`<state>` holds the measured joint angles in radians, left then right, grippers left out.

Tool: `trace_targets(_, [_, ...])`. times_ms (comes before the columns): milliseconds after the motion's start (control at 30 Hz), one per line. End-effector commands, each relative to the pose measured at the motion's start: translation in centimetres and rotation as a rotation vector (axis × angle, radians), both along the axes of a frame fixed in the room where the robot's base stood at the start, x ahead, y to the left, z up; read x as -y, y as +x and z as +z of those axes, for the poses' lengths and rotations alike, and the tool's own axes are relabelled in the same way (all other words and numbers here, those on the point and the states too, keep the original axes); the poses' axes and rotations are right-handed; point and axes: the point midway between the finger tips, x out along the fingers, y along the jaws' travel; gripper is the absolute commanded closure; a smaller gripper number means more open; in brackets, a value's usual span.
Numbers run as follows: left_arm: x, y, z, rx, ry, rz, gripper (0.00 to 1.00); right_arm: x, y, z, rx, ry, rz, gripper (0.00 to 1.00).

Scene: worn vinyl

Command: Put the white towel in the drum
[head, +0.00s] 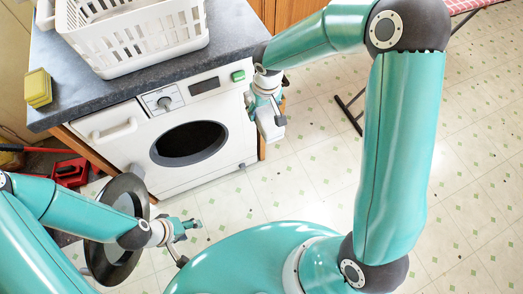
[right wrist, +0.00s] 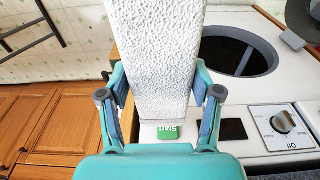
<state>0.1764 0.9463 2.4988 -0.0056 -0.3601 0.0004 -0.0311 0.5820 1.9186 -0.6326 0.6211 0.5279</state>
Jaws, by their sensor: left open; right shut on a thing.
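The white towel (right wrist: 160,60) is a long textured strip between the fingers of my right gripper (right wrist: 160,95), which is shut on it. In the head view the towel (head: 270,125) hangs below my right gripper (head: 267,95), beside the washer's right front edge. The washing machine (head: 225,178) has a dark drum opening (head: 188,143), left of the towel and apart from it. The drum looks empty from here, though its inside is dark. The round door (head: 138,182) stands swung open to the left. My left gripper (head: 182,238) is open and empty, just right of the door.
A white basket (head: 135,40) and yellow sponges (head: 38,88) stand on the dark worktop (head: 75,95). The green start button (right wrist: 168,132) is near the towel in the right wrist view. A red object (head: 70,172) lies left of the washer. The floor to the right is mostly clear.

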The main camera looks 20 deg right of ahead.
Motion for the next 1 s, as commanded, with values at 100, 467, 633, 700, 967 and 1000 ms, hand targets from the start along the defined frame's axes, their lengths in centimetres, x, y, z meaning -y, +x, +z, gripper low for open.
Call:
trace_targets(100, [0.0,0.0,-6.0,-0.001,0.000,0.000,0.47,0.0,0.0,-6.0,0.000,0.000,0.000,0.76])
trace_targets(467, [0.0,0.0,-17.8,0.000,0.000,0.000,0.47,0.0,0.0,-17.8,0.001,0.000,0.000,0.76])
trace_targets(633, [0.0,0.0,-20.8,0.000,0.000,0.000,0.47,0.0,0.0,-20.8,0.001,0.000,0.000,0.76])
trace_targets(700, [0.0,0.0,-21.3,0.000,0.000,0.000,0.47,0.0,0.0,-21.3,0.001,0.000,0.000,0.76])
trace_targets(967, [0.0,0.0,-21.3,0.000,0.000,0.000,0.47,0.0,0.0,-21.3,0.001,0.000,0.000,0.76])
trace_targets(1000, [0.0,0.0,-21.3,0.000,0.000,0.000,0.47,0.0,0.0,-21.3,0.001,0.000,0.000,0.76])
